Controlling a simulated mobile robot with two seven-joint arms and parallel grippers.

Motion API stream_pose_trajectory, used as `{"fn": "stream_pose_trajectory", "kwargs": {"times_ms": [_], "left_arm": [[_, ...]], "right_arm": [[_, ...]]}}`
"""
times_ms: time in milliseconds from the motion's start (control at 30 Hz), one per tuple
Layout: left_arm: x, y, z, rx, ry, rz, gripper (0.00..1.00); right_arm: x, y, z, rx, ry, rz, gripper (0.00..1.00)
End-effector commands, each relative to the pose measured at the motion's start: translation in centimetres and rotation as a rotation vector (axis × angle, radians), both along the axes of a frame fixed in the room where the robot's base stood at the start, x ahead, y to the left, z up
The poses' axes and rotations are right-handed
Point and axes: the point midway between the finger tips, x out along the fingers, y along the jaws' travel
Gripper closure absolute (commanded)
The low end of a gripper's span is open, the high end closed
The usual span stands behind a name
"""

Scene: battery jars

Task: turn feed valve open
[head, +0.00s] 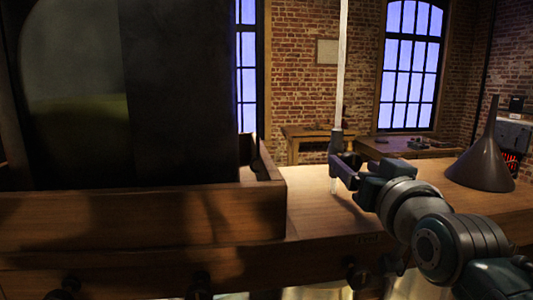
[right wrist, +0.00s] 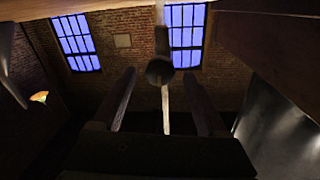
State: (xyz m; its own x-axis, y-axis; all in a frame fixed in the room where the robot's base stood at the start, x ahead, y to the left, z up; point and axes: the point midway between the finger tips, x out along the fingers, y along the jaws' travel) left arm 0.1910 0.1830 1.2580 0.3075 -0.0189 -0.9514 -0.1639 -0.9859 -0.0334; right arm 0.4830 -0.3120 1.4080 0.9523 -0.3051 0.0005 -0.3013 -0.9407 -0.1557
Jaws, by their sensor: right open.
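A pale vertical tube (head: 342,60) comes down from the top of the head view and ends in a dark fitting (head: 336,142). I cannot tell for sure whether this fitting is the feed valve. My right gripper (head: 343,168) is at the fitting's lower end, above the wooden bench. In the right wrist view a round dark end (right wrist: 160,71) shows between the tips of the two spread fingers, with a pale strip above and below it. The gripper is open, and I cannot tell whether a finger touches the fitting. My left gripper is not in view.
A large dark cabinet-like body (head: 185,90) with a wooden tray edge (head: 140,215) fills the left. A dark funnel (head: 482,165) stands upside down on the bench (head: 310,205) at right. Further tables stand by the brick wall behind. Dark knobs line the bench front.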

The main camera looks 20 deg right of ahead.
Motion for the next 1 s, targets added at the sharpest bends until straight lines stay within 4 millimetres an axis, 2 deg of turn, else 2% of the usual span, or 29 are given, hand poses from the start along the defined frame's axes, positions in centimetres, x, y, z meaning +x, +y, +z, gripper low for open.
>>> {"fn": "stream_pose_trajectory", "kwargs": {"times_ms": [200, 600, 1000], "left_arm": [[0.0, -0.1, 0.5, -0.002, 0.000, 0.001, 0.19], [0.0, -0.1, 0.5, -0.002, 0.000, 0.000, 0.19], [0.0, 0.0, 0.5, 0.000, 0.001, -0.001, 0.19]], "right_arm": [[2.2, -0.7, 0.1, 0.000, -0.001, 0.001, 0.24], [2.8, -0.9, 0.0, -0.001, 0.000, 0.000, 0.24], [2.8, -0.9, 0.0, -0.001, 0.001, 0.000, 0.68]]}}
